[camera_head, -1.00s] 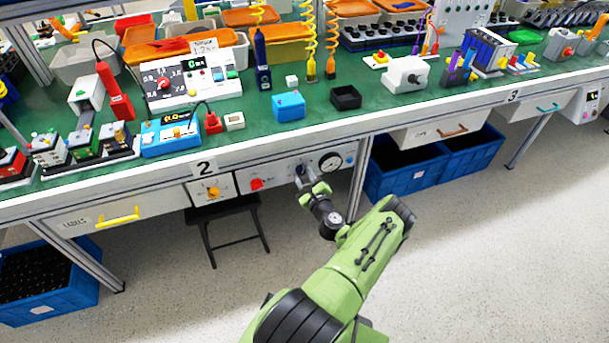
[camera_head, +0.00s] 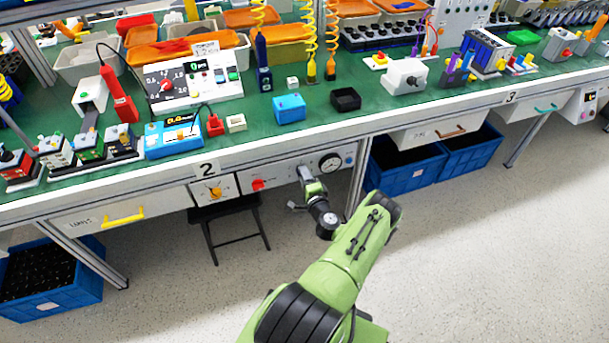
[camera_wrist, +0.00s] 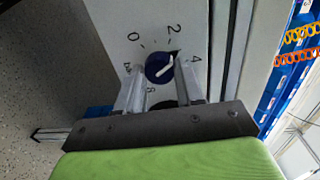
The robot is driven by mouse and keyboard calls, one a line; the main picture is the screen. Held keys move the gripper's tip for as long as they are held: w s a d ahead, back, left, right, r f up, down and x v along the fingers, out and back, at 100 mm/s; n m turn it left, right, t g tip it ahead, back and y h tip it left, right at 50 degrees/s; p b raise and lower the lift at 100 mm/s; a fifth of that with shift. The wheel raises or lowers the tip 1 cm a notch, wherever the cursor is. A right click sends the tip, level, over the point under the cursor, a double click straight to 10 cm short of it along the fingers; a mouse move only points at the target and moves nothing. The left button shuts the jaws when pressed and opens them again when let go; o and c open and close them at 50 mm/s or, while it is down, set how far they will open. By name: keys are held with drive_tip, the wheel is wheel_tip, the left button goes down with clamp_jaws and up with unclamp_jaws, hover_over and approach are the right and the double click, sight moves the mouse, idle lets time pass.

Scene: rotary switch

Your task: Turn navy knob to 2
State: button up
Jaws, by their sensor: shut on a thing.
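The navy knob (camera_wrist: 157,69) sits on a pale panel in the wrist view, with a white pointer line on its face. Printed numbers 0 (camera_wrist: 134,37), 2 (camera_wrist: 174,29) and 4 (camera_wrist: 196,58) stand around it. The pointer slants up and right, between 2 and 4. My gripper (camera_wrist: 160,78) is shut on the knob, one finger on each side. In the head view my gripper (camera_head: 308,177) reaches the panel under the table edge and hides the knob.
The same panel carries a red knob (camera_head: 257,184) and a round gauge (camera_head: 330,162). A yellow-orange knob (camera_head: 215,193) is farther left. A black stool (camera_head: 228,222) stands below. Blue crates (camera_head: 405,178) sit under the bench at right. The floor in front is clear.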

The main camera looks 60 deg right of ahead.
drive_tip(key=n+p, duration=0.1)
drive_tip(key=n, duration=0.3)
drive_tip(key=shift+f+n+g+p, duration=0.1)
drive_tip(key=shift+n+g+p, duration=0.2)
drive_tip(key=shift+n+p, duration=0.1)
idle(0.5)
drive_tip(key=o, duration=1)
drive_tip(key=shift+o, duration=0.2)
